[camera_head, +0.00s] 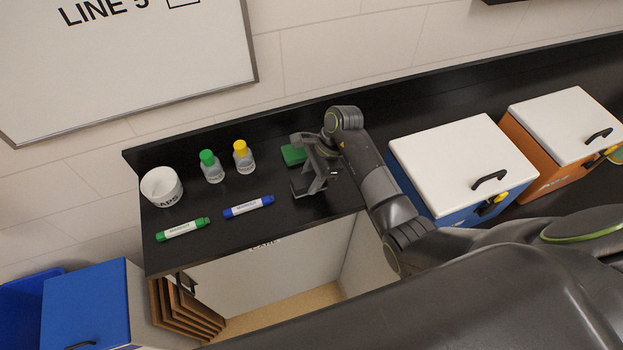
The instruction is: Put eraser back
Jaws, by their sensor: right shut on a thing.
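The eraser is a green block (293,155) over the back of the black counter, partly hidden behind my right gripper. My right gripper (312,184) reaches down over the counter and is shut on the eraser. The fingers cover much of the grip, and I cannot tell whether the eraser touches the counter. My left gripper is not in view.
On the counter (230,228) stand a white cup (162,187), a green-capped bottle (211,167) and a yellow-capped bottle (243,158). A green marker (183,229) and a blue marker (248,207) lie in front. A blue box (462,165) and an orange box (565,125), both white-lidded, stand right. A whiteboard (130,70) hangs behind.

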